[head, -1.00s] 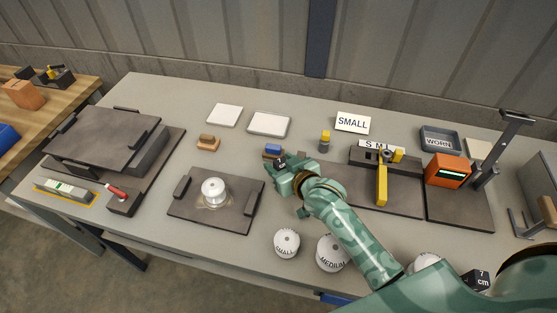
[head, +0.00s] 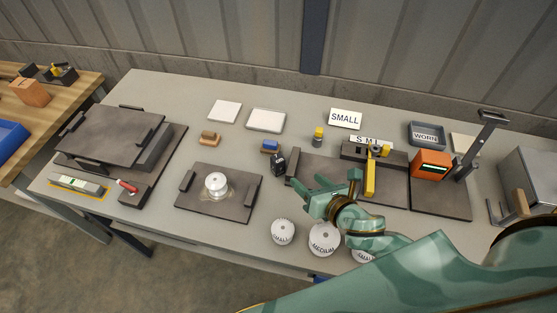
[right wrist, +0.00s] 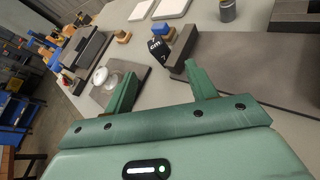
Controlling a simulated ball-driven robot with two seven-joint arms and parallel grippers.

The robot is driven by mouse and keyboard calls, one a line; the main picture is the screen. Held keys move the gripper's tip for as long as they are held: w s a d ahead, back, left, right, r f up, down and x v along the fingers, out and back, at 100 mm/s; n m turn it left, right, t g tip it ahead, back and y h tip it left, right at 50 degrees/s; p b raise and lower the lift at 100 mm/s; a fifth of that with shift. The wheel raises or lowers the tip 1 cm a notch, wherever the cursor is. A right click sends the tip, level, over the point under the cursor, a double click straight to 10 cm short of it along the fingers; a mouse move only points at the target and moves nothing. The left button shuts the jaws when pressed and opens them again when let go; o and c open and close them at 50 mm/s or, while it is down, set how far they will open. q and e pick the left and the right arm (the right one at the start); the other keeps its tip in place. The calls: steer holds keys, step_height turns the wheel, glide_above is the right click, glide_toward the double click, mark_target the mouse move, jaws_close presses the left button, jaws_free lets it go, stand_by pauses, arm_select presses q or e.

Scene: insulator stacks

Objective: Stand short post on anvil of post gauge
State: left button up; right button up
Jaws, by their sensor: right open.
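What looks like the short post (head: 318,136) is a small grey cylinder with a yellow top. It stands upright on the table in front of the SMALL sign, and its grey side shows at the top of the right wrist view (right wrist: 228,11). What looks like the post gauge (head: 370,178), with a yellow arm and an S M L strip, stands on a dark plate; I cannot make out its anvil. My right gripper (head: 335,184) is open and empty above the front left of that plate, apart from the post. Its spread fingers show in the right wrist view (right wrist: 161,76). My left gripper is out of view.
A black cube marked cm (head: 278,164) lies left of the gauge plate, near a blue-topped block (head: 270,146). White insulators (head: 325,238) line the front edge; another (head: 216,185) sits on a dark plate. An orange display unit (head: 432,164) stands at right.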

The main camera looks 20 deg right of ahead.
steer(key=n, duration=0.4)
steer(key=b, duration=0.2)
glide_toward(278, 158)
steer(key=x, duration=0.4)
steer(key=shift+w+d+f, duration=0.2)
steer(key=shift+w+f, duration=0.1)
steer(key=shift+f, duration=0.1)
steer(key=x, duration=0.5)
steer(key=shift+w+a+b, duration=0.2)
steer(key=shift+a+b, duration=0.15)
steer(key=shift+r, duration=0.1)
jaws_close()
steer(key=shift+r, duration=0.1)
